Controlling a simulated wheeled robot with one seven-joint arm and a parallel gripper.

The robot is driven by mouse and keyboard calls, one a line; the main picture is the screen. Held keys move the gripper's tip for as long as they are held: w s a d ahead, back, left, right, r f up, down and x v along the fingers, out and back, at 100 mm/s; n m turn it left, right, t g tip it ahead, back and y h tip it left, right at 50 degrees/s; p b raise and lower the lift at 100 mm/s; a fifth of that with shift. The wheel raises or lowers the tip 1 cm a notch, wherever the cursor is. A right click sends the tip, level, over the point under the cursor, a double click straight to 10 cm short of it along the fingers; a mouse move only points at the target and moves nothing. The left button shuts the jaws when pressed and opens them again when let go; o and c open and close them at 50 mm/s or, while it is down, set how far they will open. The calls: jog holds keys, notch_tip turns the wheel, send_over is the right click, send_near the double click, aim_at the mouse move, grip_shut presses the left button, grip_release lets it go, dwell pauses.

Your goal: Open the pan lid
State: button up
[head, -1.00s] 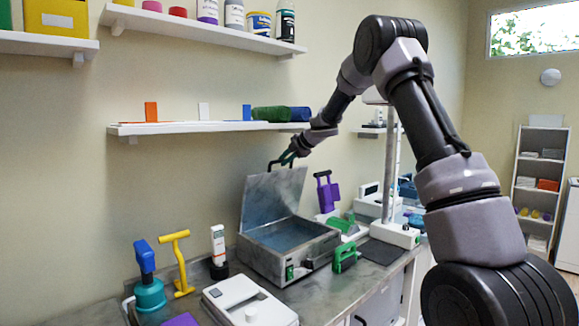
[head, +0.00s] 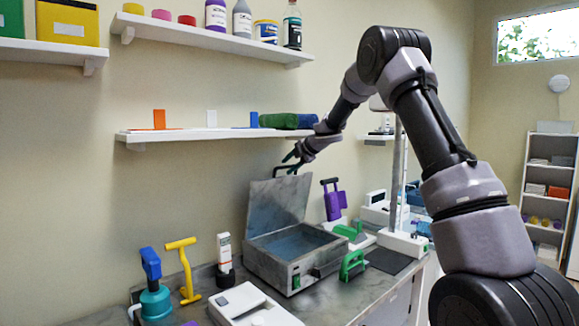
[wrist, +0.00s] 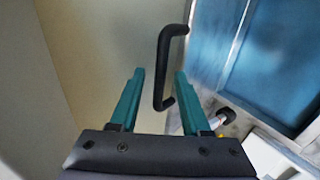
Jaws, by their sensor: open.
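The pan (head: 318,268) is a grey metal box with a bluish inside, standing on the counter. Its lid (head: 277,203) stands raised, roughly upright, at the back of the pan. A black bar handle (head: 285,170) is on the lid's upper edge. My gripper (head: 293,158) is at the handle, just above the lid. In the wrist view, the two teal fingers of my gripper (wrist: 157,90) are spread apart, and the handle (wrist: 161,70) shows between them. Whether a finger touches the handle cannot be told. The pan's inside (wrist: 270,55) shows at the right.
A wall shelf (head: 215,134) with small items is just above and behind my gripper. A purple device (head: 333,200) stands behind the pan, and a green-handled block (head: 352,265) at its right. A yellow tool (head: 184,270) and a white device (head: 250,303) are at left and front.

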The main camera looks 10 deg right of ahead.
jog(key=v, duration=1)
jog(key=shift+s+d+r, duration=0.2)
jog(key=shift+s, duration=0.1)
jog(key=s+d+r+m+t+h, duration=0.5)
jog(key=d+r+m, duration=0.3)
jog(key=r+m, duration=0.3)
jog(key=s+d+r+m+h, duration=0.2)
jog(key=s+d+m, duration=0.4)
jog(key=s, duration=0.3)
jog(key=s+d+f+m+g+h, duration=0.1)
jog(key=s+f+m+g, duration=0.2)
jog(key=s, duration=0.5)
jog(key=s+d+f+m+g, duration=0.1)
jog(key=s+f+m, duration=0.2)
jog(key=s+m, duration=0.35)
jog(key=s+a+f+m+g+y, duration=0.1)
jog(key=s+a+f, duration=0.2)
jog(key=s, duration=0.5)
jog(key=s+a+f+m+g+y, duration=0.2)
jog(key=s+a+f, duration=0.2)
jog(key=s, duration=0.4)
jog(key=shift+y, duration=0.3)
